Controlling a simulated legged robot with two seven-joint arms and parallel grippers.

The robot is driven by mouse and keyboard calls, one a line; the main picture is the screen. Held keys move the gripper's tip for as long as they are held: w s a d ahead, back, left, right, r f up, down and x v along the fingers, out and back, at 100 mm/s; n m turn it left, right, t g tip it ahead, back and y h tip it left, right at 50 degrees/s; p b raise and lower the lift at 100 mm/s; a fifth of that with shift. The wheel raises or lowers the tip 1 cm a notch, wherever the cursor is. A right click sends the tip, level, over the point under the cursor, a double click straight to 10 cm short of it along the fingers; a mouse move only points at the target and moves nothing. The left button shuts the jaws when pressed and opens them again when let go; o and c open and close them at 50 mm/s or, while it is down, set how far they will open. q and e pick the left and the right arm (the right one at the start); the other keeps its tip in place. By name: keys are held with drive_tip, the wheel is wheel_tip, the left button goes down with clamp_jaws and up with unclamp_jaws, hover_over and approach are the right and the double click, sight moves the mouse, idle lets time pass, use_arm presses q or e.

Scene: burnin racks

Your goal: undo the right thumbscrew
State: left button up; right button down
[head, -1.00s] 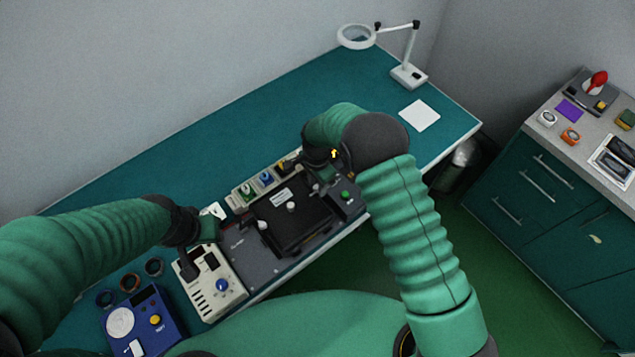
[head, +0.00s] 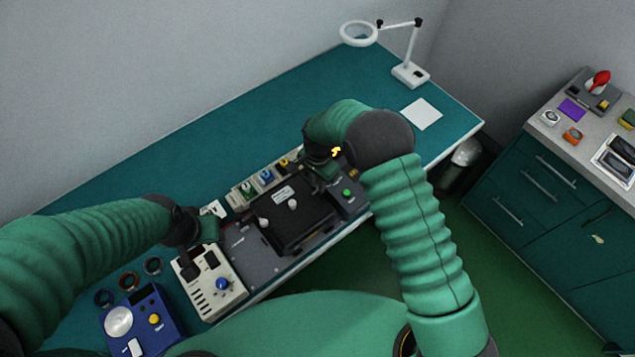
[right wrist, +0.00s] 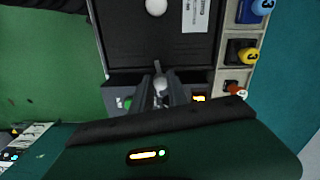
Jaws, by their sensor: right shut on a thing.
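The right thumbscrew (right wrist: 160,84), a pale knob, is between the fingers of my right gripper (right wrist: 160,95) in the right wrist view, at the edge of the black lid (right wrist: 125,50). The gripper is shut on it. In the head view my right gripper (head: 322,178) is over the right end of the black lid (head: 296,226) and hides the thumbscrew. A pale knob (head: 292,204) stands mid-lid, and another pale knob (head: 263,222) is at its left edge. My left gripper (head: 190,262) is over the cream box on the left; its fingers are too dark to read.
The cream box (head: 222,303) has a blue knob. A blue box (head: 140,322) and several dark rings stand to its left. Numbered coloured plugs (right wrist: 241,50) sit in a pale strip behind the lid. A lamp (head: 409,75) stands far right; the back of the bench is clear.

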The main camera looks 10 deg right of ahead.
drive_tip(key=n+b, duration=0.1)
drive_tip(key=n, duration=0.2)
drive_tip(key=shift+w+n+b, duration=0.1)
drive_tip(key=shift+n+b, duration=0.2)
drive_tip(key=n+b, duration=0.1)
drive_tip(key=n, duration=0.3)
drive_tip(key=shift+n, duration=0.3)
drive_tip(key=n+b, duration=0.1)
drive_tip(key=n, duration=0.2)
drive_tip(key=shift+n+b, duration=0.4)
drive_tip(key=shift+n, duration=1.8)
drive_tip(key=c, duration=1.5)
unclamp_jaws()
drive_tip(key=shift+o, duration=1)
drive_tip(key=shift+a, duration=0.1)
